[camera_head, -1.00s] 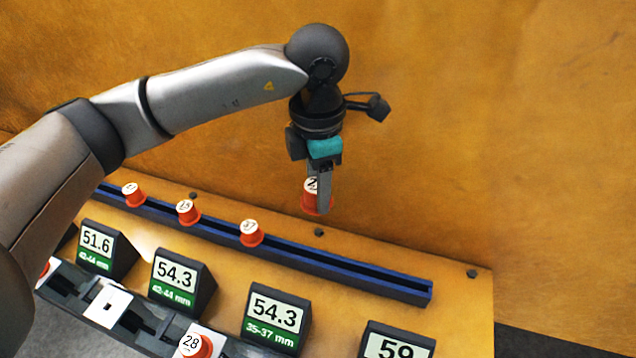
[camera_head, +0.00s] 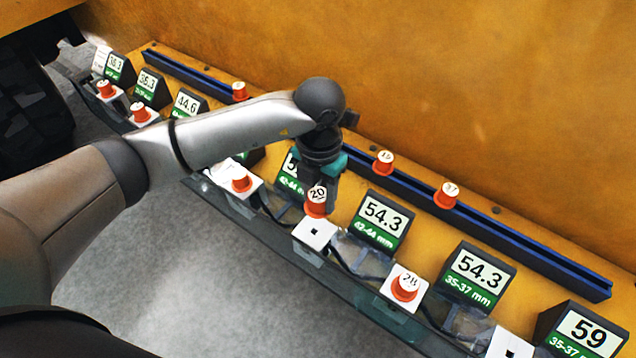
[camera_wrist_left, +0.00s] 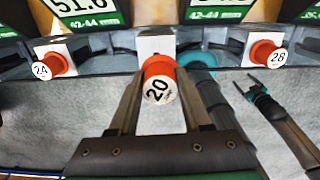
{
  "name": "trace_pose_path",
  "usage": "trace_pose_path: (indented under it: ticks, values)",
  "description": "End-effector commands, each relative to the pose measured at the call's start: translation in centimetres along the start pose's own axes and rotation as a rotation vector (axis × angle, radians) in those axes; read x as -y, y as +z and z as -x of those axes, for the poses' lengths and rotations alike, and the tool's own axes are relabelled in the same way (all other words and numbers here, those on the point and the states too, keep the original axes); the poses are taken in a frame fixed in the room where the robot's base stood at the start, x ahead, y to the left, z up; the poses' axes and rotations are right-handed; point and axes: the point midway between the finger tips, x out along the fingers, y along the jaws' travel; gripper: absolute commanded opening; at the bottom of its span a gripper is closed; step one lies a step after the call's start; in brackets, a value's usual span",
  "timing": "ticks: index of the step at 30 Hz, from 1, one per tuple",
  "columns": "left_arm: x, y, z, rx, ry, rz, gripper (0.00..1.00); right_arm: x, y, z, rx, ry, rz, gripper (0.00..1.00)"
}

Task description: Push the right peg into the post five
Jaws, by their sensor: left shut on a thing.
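In the left wrist view the peg (camera_wrist_left: 158,82) sits between the fingers, hiding part of the white block (camera_wrist_left: 155,42). Neighbouring posts hold a peg marked 24 (camera_wrist_left: 52,65) and one marked 28 (camera_head: 406,286). My right gripper (camera_wrist_left: 250,88) shows open and empty in the left wrist view. No post numbers are readable.
Displays, such as the 54.3 one (camera_head: 381,220), stand behind the posts. A blue rail (camera_head: 530,243) behind them holds several orange pegs, including one marked 37 (camera_head: 446,195). An empty white post (camera_head: 508,343) stands at the lower right. Grey floor lies in front.

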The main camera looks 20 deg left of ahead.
Motion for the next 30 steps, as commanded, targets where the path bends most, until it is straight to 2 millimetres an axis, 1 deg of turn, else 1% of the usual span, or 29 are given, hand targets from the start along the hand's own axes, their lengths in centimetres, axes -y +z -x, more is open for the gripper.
trace_pose_path:
  ticks: [13, 18, 23, 30]
  values:
    - [0.0, 0.0, -0.3, 0.001, 0.001, 0.022, 0.0, -0.8, -0.1, 0.0, -0.001, 0.011, -0.003, 0.83]
    - [0.0, 0.0, -0.4, 0.001, 0.001, 0.021, 0.0, -1.0, 0.0, -0.3, -0.001, 0.013, -0.002, 0.83]
    - [0.0, -0.1, -1.3, 0.0, 0.001, 0.021, 0.0, -1.0, 0.0, -1.1, -0.001, 0.013, -0.002, 0.83]
    - [0.0, -0.1, -3.6, 0.0, 0.001, 0.021, 0.0, -0.9, 0.2, -3.0, -0.001, 0.012, 0.0, 0.83]
